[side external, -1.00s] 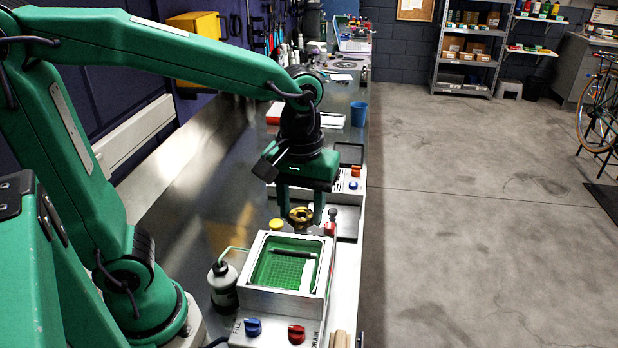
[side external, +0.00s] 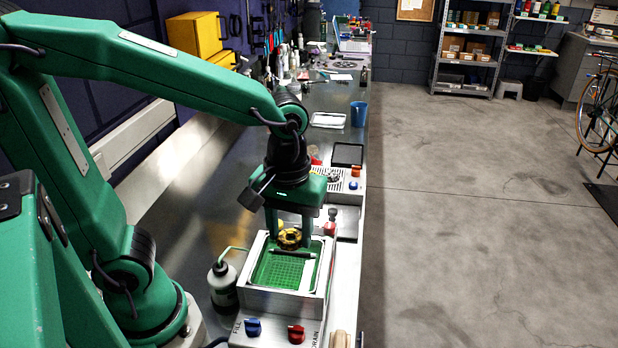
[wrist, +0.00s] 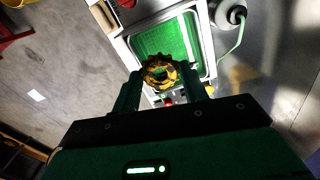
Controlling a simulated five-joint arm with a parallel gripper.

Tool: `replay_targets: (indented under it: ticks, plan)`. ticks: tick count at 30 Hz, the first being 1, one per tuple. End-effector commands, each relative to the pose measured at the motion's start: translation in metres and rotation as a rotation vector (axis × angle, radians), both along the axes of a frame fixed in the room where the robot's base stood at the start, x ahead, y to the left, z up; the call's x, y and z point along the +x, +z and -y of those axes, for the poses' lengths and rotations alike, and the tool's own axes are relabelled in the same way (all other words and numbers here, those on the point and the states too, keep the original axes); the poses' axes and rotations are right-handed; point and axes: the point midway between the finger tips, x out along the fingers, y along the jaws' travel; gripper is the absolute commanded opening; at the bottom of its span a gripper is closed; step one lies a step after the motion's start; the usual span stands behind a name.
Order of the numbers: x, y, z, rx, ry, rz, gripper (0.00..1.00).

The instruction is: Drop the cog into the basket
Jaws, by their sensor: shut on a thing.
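The cog (side external: 289,238) is a brass-yellow toothed ring. My gripper (side external: 290,242) is shut on it, with one green finger on each side. In the wrist view the cog (wrist: 160,72) sits between the two fingertips (wrist: 165,78), its teeth and centre hole showing. The basket (side external: 277,270) is green with a mesh floor and sits inside a pale metal tank (side external: 280,300). The cog shows over the far part of the basket in the side view; its exact height above the mesh is hard to tell. In the wrist view the basket (wrist: 160,38) lies beyond the cog.
A bottle with a spout (side external: 222,284) stands left of the tank. Blue (side external: 253,327) and red (side external: 296,334) knobs are at its front. A blue cup (side external: 359,114) stands farther back.

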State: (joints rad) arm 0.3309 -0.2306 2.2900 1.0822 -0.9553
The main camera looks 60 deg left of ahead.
Motion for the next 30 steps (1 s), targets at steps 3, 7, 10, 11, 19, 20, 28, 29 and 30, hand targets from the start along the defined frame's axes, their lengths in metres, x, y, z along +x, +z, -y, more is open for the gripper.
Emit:
replay_targets:
  ticks: [3, 7, 10, 11, 19, 20, 28, 29, 30]
  plan:
    - [0.000, -0.012, 0.000, 0.001, 0.000, -0.003, 0.19]
    - [0.000, -0.022, 0.000, 0.001, 0.000, -0.002, 0.19]
    - [0.000, -0.028, 0.000, 0.001, 0.000, -0.002, 0.19]
    - [0.000, -0.029, 0.000, 0.001, 0.000, -0.002, 0.19]
    - [0.000, -0.033, 0.000, -0.001, 0.000, 0.001, 0.19]
    - [0.000, -0.033, 0.000, -0.001, 0.000, 0.001, 0.19]
    - [0.000, -0.033, 0.000, 0.000, 0.000, 0.000, 0.69]
    - [0.000, -0.033, 0.000, 0.000, 0.000, 0.000, 0.69]
    - [0.000, -0.033, 0.000, 0.000, 0.000, 0.000, 0.69]
